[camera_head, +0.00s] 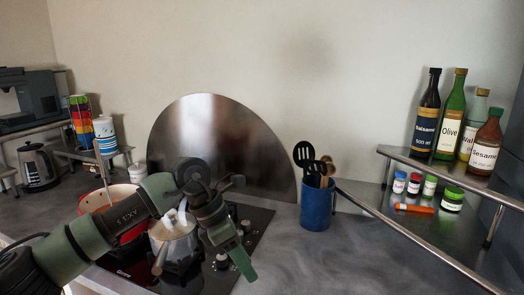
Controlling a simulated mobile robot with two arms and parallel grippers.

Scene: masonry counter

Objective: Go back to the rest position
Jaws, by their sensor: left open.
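My left arm enters from the left and reaches over the cooktop. My left gripper (236,255) is open and empty, pointing down over the right part of the cooktop (253,226). It is just right of a silvery pot (175,250), which is partly hidden by my arm. A red pot (88,204) stands behind my forearm and is also partly hidden. My right gripper is not in view.
A blue utensil holder (316,208) stands right of the cooktop. A metal shelf (400,158) at the right holds several bottles, with small jars (452,199) below. A kettle (37,166) and cups (104,134) are at the left. The front-right counter (340,262) is clear.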

